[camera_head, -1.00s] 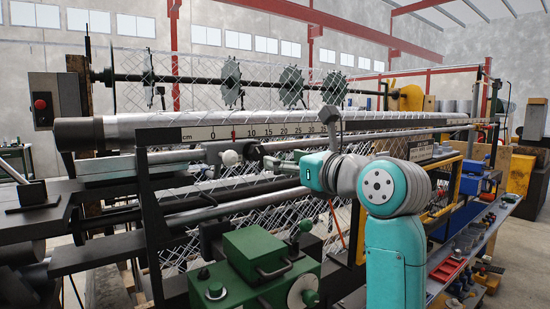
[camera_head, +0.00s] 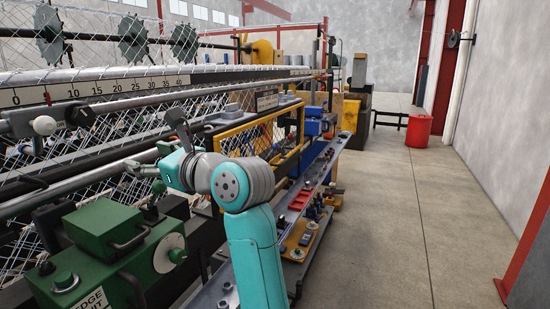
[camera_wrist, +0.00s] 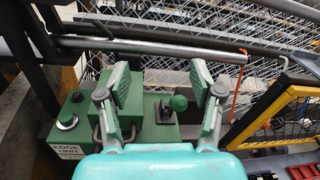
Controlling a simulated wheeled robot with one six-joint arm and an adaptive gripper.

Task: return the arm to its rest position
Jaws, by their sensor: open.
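My arm (camera_head: 255,245) is teal with grey joints and stands bent in the head view, in front of the weaving machine. My gripper (camera_wrist: 160,84) is open and empty in the wrist view, with its two grey-padded fingers apart. Below and beyond them is the green edge unit (camera_wrist: 150,132), with a round green knob between the fingers. The edge unit also shows in the head view (camera_head: 104,232), left of my arm.
The chainlink machine's long scale bar (camera_head: 120,85) and mesh fill the left. A yellow-framed guard (camera_head: 262,135) stands behind my arm. A shelf with small parts (camera_head: 300,215) runs along the right. Open concrete floor (camera_head: 410,220) and a red bin (camera_head: 418,131) lie farther right.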

